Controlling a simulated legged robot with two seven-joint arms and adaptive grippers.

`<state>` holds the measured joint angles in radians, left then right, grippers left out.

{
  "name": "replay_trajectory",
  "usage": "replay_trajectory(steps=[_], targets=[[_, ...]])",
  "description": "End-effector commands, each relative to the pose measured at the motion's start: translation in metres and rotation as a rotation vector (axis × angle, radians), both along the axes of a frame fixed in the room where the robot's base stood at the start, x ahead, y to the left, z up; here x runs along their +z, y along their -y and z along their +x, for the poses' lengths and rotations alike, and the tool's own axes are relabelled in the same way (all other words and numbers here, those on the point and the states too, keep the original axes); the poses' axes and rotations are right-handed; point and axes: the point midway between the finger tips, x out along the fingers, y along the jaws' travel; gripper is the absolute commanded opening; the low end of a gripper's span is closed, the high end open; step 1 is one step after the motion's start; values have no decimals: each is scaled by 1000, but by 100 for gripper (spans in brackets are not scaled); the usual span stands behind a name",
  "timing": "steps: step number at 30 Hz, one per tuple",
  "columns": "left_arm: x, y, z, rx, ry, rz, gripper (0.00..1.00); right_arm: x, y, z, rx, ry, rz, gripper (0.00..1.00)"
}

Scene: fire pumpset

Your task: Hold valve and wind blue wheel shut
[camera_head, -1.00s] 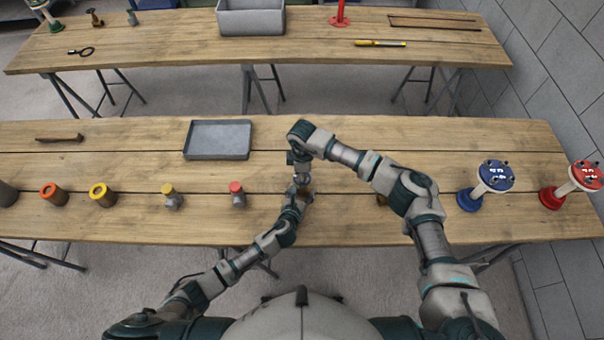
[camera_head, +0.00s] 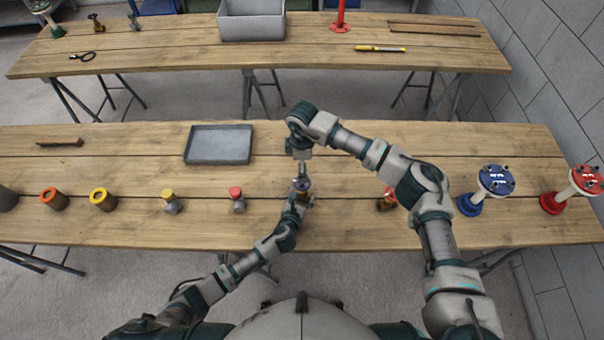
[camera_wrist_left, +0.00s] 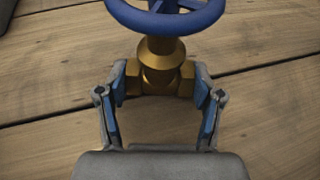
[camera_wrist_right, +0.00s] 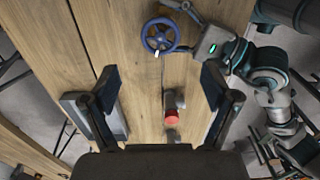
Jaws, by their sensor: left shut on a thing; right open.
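The valve has a brass body (camera_wrist_left: 160,72) and a blue wheel (camera_wrist_left: 165,18) on top; the wheel also shows in the right wrist view (camera_wrist_right: 160,36) and small in the head view. It stands upright on the near table. My left gripper (camera_wrist_left: 160,88) is shut on the brass body, one finger on each side, below the wheel. My right gripper (camera_wrist_right: 160,80) is open and empty, pointing down above the table. In the right wrist view the wheel lies beyond its fingertips, not between them. The head view shows the right gripper only small, above the valve.
Another brass piece (camera_head: 385,203) stands partly beside my right arm. Blue (camera_head: 494,182) and red (camera_head: 584,182) flanged posts stand at the right. A grey tray (camera_head: 219,145) lies behind, left of the valve. Several capped fittings, one red-topped (camera_head: 237,198), stand to the left.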

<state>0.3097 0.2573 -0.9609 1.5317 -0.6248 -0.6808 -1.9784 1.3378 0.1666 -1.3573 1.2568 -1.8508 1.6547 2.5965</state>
Motion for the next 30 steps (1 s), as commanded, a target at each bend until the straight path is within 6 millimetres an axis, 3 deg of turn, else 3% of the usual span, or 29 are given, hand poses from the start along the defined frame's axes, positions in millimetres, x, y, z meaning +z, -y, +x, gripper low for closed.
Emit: replay_trajectory(steps=[6, 16, 17, 19, 20, 30], targets=[[1, 0, 1, -1, 3, -1, 8, 28, 0, 1, -1, 0, 0, 86], [1, 1, 1, -1, 3, -1, 8, 33, 0, 0, 0, -2, 0, 86], [1, 0, 1, -1, 3, -1, 74, 33, 0, 0, 0, -2, 0, 86], [1, 0, 1, -1, 3, -1, 91, 33, 0, 0, 0, -2, 0, 86], [1, 0, 1, -1, 2, -1, 95, 33, 0, 0, 0, -2, 0, 86], [0, 0, -1, 0, 0, 0, 95, 32, 0, 1, 0, -2, 0, 86]])
